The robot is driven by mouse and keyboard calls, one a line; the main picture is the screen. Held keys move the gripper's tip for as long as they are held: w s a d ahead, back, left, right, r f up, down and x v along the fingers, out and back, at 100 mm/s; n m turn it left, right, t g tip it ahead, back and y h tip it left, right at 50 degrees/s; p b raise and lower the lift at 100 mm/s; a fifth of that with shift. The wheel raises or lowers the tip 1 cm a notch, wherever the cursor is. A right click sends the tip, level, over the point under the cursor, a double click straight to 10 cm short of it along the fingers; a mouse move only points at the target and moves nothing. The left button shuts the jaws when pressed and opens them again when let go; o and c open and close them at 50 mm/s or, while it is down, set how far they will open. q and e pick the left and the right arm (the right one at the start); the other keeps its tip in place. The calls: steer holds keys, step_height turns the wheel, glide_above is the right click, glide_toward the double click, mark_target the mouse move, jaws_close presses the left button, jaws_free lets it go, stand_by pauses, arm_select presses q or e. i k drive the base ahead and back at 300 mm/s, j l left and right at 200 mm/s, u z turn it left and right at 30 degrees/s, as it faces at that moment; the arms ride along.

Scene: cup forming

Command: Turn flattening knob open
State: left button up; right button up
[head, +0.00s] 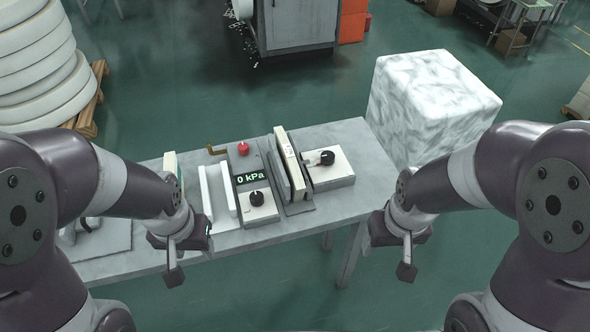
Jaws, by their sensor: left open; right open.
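A black knob (327,157) sits on a white box (333,176) at the right of the bench, beside upright plates (290,163). Another black knob (256,198) is on the front of a panel, below a display (251,177) reading "0 kPa". A red knob (243,149) is at that panel's back. I cannot tell from any label which knob is the flattening one. My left gripper (174,276) is open and empty at the bench's front edge, left of the panel. My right gripper (406,272) is open and empty, right of the bench, apart from every knob.
The grey bench (360,205) has a bare strip at its right end. A marbled white block (428,105) stands behind the bench's right end.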

mark_target(327, 157)
steer(key=i+l+z, duration=0.15)
steer(key=z, duration=0.25)
steer(key=i+z, duration=0.55)
steer(key=z, duration=0.2)
